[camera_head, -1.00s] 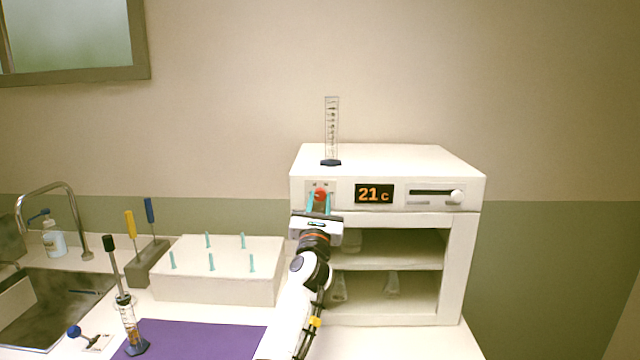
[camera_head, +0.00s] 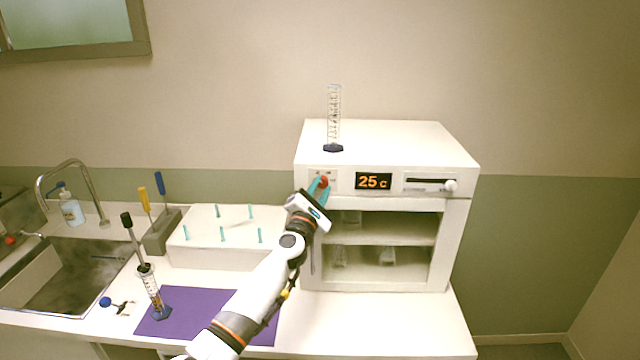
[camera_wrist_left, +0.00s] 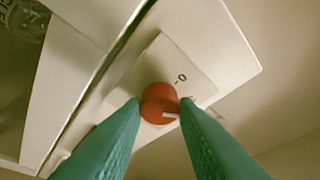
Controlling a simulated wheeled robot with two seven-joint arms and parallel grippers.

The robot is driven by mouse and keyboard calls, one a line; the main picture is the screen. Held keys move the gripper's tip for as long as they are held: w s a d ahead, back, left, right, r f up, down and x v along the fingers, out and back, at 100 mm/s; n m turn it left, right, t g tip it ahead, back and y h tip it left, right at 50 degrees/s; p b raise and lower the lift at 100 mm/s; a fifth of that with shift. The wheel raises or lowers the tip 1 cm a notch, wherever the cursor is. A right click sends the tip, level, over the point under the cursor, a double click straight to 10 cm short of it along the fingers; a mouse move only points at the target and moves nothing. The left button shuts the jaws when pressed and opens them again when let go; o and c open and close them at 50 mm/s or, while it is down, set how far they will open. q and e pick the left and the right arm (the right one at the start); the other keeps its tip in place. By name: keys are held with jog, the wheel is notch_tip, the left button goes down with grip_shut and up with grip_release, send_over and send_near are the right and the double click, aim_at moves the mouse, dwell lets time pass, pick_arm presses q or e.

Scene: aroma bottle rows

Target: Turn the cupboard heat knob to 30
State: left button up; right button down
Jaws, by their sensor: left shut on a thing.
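The white cupboard (camera_head: 385,150) stands on the counter at the right, and its display (camera_head: 373,181) reads 25 c. The red heat knob (camera_head: 323,181) is on the left of its front panel; in the left wrist view the knob (camera_wrist_left: 159,103) shows a pale pointer mark at its lower right. My left gripper (camera_head: 319,186) is shut on the knob, its teal fingers (camera_wrist_left: 160,112) on either side of it. The gripper is tilted in the head view. The knob's scale is mostly hidden or too small to read. My right gripper is not in view.
A graduated cylinder (camera_head: 334,120) stands on top of the cupboard. A slider (camera_head: 430,184) is right of the display. Flasks (camera_head: 387,256) stand on the inner shelves. Left are a pegged white block (camera_head: 222,250), a purple mat (camera_head: 185,330) and a sink (camera_head: 65,285).

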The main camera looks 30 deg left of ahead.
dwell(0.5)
pick_arm(q)
jog(key=o, duration=1)
jog(key=b+v, duration=0.1)
jog(key=v, duration=1.1)
jog(key=shift+b, duration=0.35)
